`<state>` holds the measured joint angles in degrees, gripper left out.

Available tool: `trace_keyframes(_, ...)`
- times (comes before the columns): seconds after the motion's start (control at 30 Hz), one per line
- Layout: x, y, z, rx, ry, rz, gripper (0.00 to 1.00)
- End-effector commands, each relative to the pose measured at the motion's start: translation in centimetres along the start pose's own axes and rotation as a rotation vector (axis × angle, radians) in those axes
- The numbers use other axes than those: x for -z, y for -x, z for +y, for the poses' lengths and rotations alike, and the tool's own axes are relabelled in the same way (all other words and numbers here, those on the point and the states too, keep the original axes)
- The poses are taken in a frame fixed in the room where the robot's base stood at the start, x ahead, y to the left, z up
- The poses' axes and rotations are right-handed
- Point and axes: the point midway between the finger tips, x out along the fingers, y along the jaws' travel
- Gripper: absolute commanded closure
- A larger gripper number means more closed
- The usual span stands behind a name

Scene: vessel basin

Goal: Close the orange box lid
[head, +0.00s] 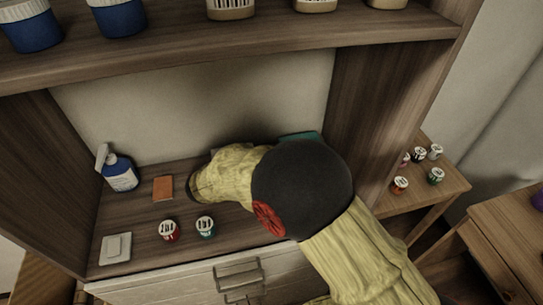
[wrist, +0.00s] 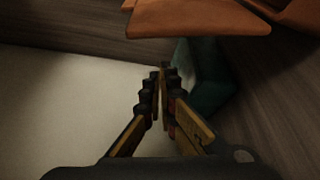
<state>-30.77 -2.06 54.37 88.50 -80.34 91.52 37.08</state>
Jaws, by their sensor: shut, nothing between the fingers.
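In the wrist view, my gripper (wrist: 163,78) is shut and empty, its fingertips together. An orange panel (wrist: 195,18) spans the top of the wrist view just beyond the fingertips, and more orange shows at the upper right corner. I cannot tell whether this panel is the box lid or a wall of the box, nor whether the fingers touch it. A teal thing (wrist: 208,85) is just right of the fingertips. In the head view my arm hides the gripper. A small flat orange piece (head: 163,188) lies on the wooden surface left of my arm.
A spray bottle (head: 119,172) stands at the back left. A red jar (head: 169,231) and a teal jar (head: 206,227) stand near the front, and a white switch plate (head: 115,248) lies front left. A shelf (head: 240,50) overhangs the surface. A teal edge (head: 299,136) shows behind my arm.

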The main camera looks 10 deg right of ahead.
Motion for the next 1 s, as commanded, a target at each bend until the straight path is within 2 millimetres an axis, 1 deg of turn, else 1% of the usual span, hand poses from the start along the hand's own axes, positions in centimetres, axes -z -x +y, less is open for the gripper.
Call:
trace_keyframes(0.03, -0.7, 0.6, 0.0, -0.001, -0.002, 0.005, 1.0)
trace_keyframes(0.1, -1.4, 0.8, 0.0, -0.001, -0.002, 0.005, 1.0)
trace_keyframes(0.2, -2.3, 1.1, 0.0, -0.001, -0.002, 0.004, 1.0)
trace_keyframes(0.33, -3.0, 1.4, 0.0, -0.001, -0.001, 0.004, 1.0)
trace_keyframes(0.47, -3.3, 1.5, 0.0, 0.0, 0.0, 0.004, 1.0)
trace_keyframes(1.0, -3.4, 1.5, 0.3, 0.0, 0.0, 0.003, 1.0)
